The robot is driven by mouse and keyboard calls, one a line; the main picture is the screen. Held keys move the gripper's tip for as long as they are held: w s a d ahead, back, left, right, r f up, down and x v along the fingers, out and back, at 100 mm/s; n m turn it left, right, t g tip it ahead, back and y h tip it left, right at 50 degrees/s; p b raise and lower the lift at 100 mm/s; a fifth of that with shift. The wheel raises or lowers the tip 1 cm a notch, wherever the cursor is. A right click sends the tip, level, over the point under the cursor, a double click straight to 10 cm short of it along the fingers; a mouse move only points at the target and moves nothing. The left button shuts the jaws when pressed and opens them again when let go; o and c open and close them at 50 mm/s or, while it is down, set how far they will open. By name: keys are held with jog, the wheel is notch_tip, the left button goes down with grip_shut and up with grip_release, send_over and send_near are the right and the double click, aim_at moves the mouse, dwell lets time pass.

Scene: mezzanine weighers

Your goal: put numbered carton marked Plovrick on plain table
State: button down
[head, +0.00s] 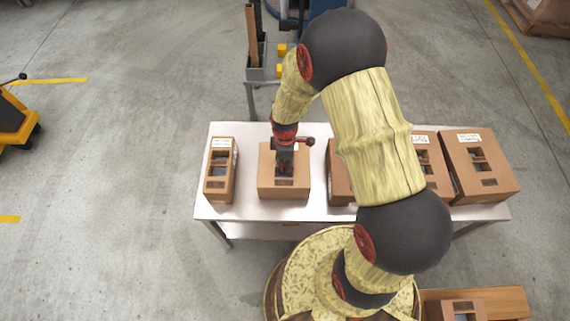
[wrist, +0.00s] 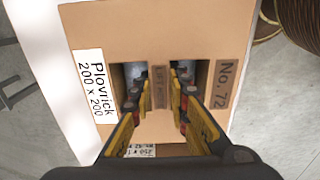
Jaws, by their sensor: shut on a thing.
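The numbered carton marked Plovrick (head: 268,184) is a brown box over the white table (head: 245,212), second from the left in the head view. In the wrist view the carton (wrist: 165,35) shows a white label reading "Plovrick 200 x 200" and a "No. 72" mark. My gripper (head: 284,170) reaches down onto its top. In the wrist view the fingers of my gripper (wrist: 160,90) go into its two openings and are shut on the strip between them. I cannot tell whether the carton rests on the table or is slightly raised. Which table is the plain one is not clear.
A narrow carton (head: 219,184) stands to the left on the white table. Several more cartons, including a large one (head: 495,185), stand to the right, partly behind my arm. Another carton (head: 500,301) shows at the bottom right. A yellow machine (head: 14,122) stands at the far left.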

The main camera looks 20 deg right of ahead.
jog(key=c, duration=1.7)
grip_release()
jog(key=shift+f, duration=0.1)
notch_tip(320, 180, up, 30)
jog(key=s+m+t+p, duration=0.2)
jog(key=s+m+p, duration=0.1)
jog(key=m+p, duration=0.15)
jog(key=s+r+m+t, duration=0.1)
jog(key=s+r+m, duration=0.2)
jog(key=s+r, duration=0.1)
jog(key=s+r+m+t, duration=0.1)
jog(key=s+r+m, duration=0.2)
jog(key=s+r, duration=0.2)
jog(key=s+r+m+t, duration=0.1)
jog(key=s+r+m, duration=0.2)
jog(key=s+r, duration=0.2)
jog(key=shift+s+a+t, duration=0.15)
jog(key=shift+a+t, duration=0.15)
jog(key=shift+a, duration=0.05)
